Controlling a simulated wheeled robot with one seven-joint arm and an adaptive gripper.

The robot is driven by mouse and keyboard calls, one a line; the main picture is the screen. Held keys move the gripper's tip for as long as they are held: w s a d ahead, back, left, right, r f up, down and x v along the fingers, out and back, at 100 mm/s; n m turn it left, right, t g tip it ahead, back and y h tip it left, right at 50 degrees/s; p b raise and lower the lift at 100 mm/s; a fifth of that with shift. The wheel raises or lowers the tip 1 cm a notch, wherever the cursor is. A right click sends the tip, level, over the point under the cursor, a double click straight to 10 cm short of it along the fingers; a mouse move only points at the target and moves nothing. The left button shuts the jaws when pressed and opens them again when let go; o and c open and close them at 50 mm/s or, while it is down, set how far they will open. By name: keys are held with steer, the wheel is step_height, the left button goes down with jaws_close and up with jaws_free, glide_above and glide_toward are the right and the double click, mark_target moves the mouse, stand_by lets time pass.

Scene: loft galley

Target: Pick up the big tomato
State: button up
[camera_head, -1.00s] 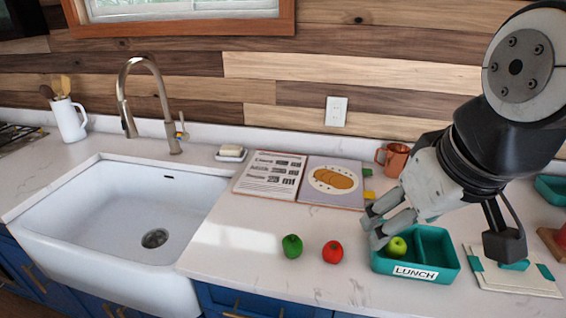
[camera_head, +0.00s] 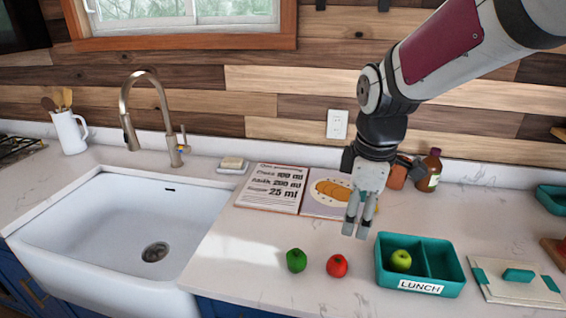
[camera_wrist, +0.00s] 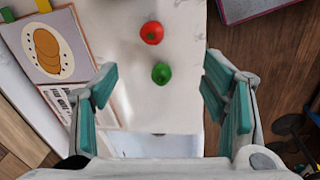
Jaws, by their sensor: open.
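A round red tomato (camera_head: 337,265) with a green stem sits on the white counter, left of the lunch box. It also shows near the top of the wrist view (camera_wrist: 152,32). It is the only tomato I can make out. My gripper (camera_head: 358,228) is open and empty, pointing down above the counter, behind and a little right of the tomato in the head view. In the wrist view, the tomato lies beyond the gap between the spread fingers, apart from them.
A green vegetable (camera_head: 296,260) sits just left of the tomato. The teal lunch box (camera_head: 421,287) holds a green apple (camera_head: 400,260) in its left compartment. An open cookbook (camera_head: 270,189) lies behind. A brown bottle (camera_head: 428,172) stands at the back. The sink (camera_head: 110,222) is left.

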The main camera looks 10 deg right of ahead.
steer(key=w+f+n+g, duration=0.2)
steer(key=w+f+n, duration=0.4)
steer(key=f, duration=0.3)
glide_above(338, 260)
steer(key=f, duration=0.7)
steer(key=shift+a+f+p, duration=0.25)
steer(key=shift+p, duration=0.15)
steer(key=shift+d+f+p, duration=0.15)
steer(key=shift+f+p, duration=0.15)
steer(key=shift+f, duration=1.3)
steer(key=shift+d+f+p, duration=0.1)
steer(key=shift+f+p, duration=0.2)
steer(key=shift+f, duration=1.25)
steer(key=c, duration=1.3)
steer(key=shift+o, duration=0.2)
steer(key=shift+r, duration=0.2)
